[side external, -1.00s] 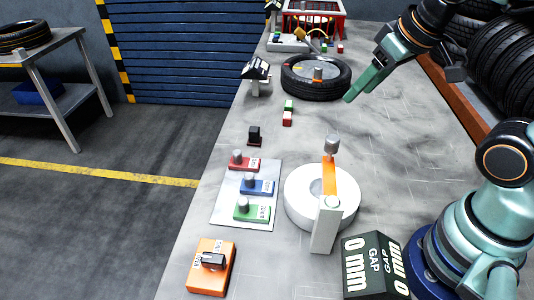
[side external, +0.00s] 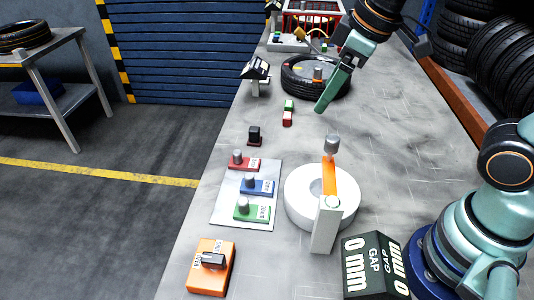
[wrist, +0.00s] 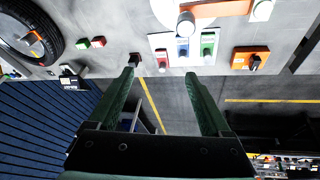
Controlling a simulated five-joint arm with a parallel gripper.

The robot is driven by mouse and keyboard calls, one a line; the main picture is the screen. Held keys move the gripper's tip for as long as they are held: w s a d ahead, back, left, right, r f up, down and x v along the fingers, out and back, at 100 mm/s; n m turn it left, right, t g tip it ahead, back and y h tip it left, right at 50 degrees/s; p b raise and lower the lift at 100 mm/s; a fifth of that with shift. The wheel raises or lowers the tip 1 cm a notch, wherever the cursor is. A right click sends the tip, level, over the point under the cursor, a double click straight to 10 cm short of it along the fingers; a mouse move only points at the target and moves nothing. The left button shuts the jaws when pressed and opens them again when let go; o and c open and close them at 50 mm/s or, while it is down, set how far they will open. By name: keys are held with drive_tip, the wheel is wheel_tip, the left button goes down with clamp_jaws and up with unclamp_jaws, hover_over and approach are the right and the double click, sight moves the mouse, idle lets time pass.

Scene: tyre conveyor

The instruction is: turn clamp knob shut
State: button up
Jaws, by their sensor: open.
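The clamp stands on the bench as a white ring (side external: 300,212) with an orange bar (side external: 329,174) across it and a white post in front. A grey cylindrical knob (side external: 332,142) sits upright at the bar's far end. The knob also shows near the top of the wrist view (wrist: 186,25), with the orange bar (wrist: 218,8) beside it. My gripper (side external: 321,107) is above the bench beyond the knob, apart from it. In the wrist view my gripper (wrist: 160,77) is open with nothing between its fingers.
A dark display (side external: 370,265) reads GAP 0 mm. A grey plate (side external: 229,212) carries red, blue and green knob blocks. An orange switch box (side external: 212,267) stands at the front. A tyre (side external: 300,86) and small red and green blocks (side external: 288,112) lie farther back.

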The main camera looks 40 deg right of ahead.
drive_tip(key=w+a+f+n+g, duration=0.2)
drive_tip(key=a+f+n+g, duration=0.1)
drive_tip(key=a+n, duration=0.95)
drive_tip(key=n+g, duration=0.1)
drive_tip(key=n, duration=0.8)
approach(213, 258)
drive_tip(key=shift+m+h, duration=0.25)
drive_tip(key=shift+h, duration=0.15)
drive_tip(key=f, duration=0.8)
drive_tip(key=shift+w+a+f, duration=0.2)
drive_tip(key=shift+a+f, duration=0.15)
clamp_jaws()
